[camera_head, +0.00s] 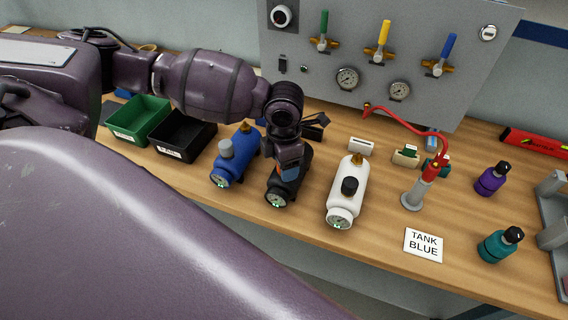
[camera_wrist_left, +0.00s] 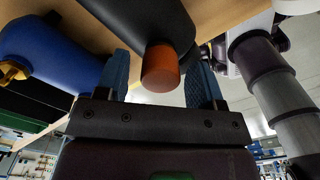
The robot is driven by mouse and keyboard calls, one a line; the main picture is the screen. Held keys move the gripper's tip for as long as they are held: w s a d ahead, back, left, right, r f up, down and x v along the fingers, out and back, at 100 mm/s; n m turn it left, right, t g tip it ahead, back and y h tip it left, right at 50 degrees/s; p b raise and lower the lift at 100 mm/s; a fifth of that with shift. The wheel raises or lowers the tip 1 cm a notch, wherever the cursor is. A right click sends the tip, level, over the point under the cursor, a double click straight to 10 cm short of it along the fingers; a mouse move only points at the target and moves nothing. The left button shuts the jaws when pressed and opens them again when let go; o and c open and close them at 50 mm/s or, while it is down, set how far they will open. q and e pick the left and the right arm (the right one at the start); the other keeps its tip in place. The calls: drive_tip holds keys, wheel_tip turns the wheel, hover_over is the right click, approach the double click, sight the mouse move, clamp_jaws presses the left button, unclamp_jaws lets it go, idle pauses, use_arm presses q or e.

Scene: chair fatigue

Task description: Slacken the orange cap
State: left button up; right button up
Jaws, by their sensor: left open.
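The orange cap (camera_wrist_left: 161,70) sits on the side of the black tank (camera_wrist_left: 138,22) in the left wrist view. My left gripper (camera_wrist_left: 160,78) is open, with one blue finger on each side of the cap and a visible gap on both sides. In the head view my left gripper (camera_head: 289,165) points down over the black tank (camera_head: 279,194), and it hides the cap there. The black tank lies between the blue tank (camera_head: 240,151) and the white tank (camera_head: 352,185). My right gripper is not in view.
A green bin (camera_head: 146,115) and a black bin (camera_head: 190,134) stand left of the tanks. A sign (camera_head: 424,244) reads "TANK BLUE". A red-and-grey hose stand (camera_head: 413,200), a purple bottle (camera_head: 491,181) and a teal bottle (camera_head: 496,248) stand to the right. A gauge panel (camera_head: 310,75) stands behind.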

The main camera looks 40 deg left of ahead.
use_arm(q)
drive_tip(key=shift+m, duration=0.3)
drive_tip(key=m, duration=0.3)
drive_tip(key=shift+d, duration=0.1)
drive_tip(key=shift+m, duration=0.4)
drive_tip(key=c, duration=0.8)
drive_tip(key=n, duration=0.3)
drive_tip(key=shift+n, duration=0.4)
drive_tip(key=shift+c, duration=0.2)
drive_tip(key=shift+n, duration=0.3)
